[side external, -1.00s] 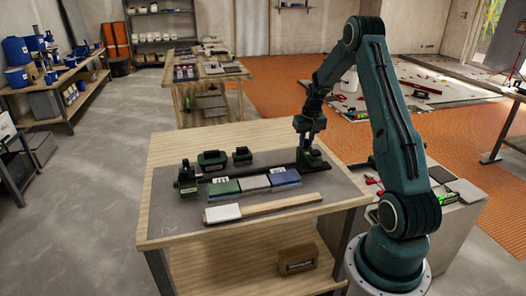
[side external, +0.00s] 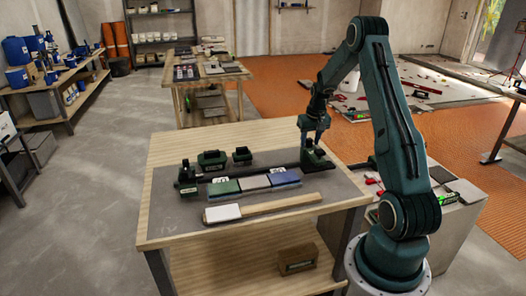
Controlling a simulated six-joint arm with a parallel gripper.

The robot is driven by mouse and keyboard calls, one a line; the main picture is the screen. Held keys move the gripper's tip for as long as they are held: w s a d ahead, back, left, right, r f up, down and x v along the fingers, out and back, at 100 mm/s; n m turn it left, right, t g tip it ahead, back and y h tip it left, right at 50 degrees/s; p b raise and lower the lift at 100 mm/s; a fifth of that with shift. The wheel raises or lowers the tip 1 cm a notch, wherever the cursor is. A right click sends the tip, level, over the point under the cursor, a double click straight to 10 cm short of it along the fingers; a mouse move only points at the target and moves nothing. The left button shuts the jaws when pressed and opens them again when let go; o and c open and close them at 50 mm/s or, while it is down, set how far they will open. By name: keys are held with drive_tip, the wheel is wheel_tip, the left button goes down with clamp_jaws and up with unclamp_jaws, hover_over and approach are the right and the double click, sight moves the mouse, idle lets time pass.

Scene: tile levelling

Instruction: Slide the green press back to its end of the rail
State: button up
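The green press (side external: 313,158) sits at the right end of the dark rail (side external: 240,172) on the workbench. My gripper (side external: 317,138) points down just above the press, at its upper part. The fingers are small and dark here, so I cannot tell whether they touch the press or how far apart they are. A second dark green block (side external: 188,180) stands at the left end of the rail. In front of the rail lie a green tile (side external: 224,188), a pale tile (side external: 254,182) and a blue tile (side external: 284,177) in a row.
Two dark green holders (side external: 211,160) and (side external: 242,156) stand behind the rail. A white-ended wooden bar (side external: 270,206) lies along the front of the grey mat (side external: 168,215). A brown box (side external: 297,259) is on the lower shelf. Free mat shows at the front left.

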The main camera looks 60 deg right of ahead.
drive_tip(key=shift+r, duration=3.5)
drive_tip(key=shift+w+a+r, duration=0.15)
drive_tip(key=shift+a+r, duration=0.1)
drive_tip(key=a+r+n+t, duration=0.1)
drive_tip(key=a+r, duration=0.4)
drive_tip(key=a, duration=0.3)
drive_tip(key=a+r+n, duration=0.2)
drive_tip(key=a+r, duration=0.2)
drive_tip(key=a, duration=0.4)
drive_tip(key=a+r+n+t, duration=0.1)
drive_tip(key=a+r, duration=0.4)
drive_tip(key=a, duration=0.3)
drive_tip(key=s+a+r+n+t+y, duration=0.1)
drive_tip(key=s+a+n, duration=0.4)
drive_tip(key=s+a, duration=1)
drive_tip(key=shift+s+a+t+y, duration=0.35)
drive_tip(key=shift+a+t, duration=0.15)
drive_tip(key=shift+a, duration=0.95)
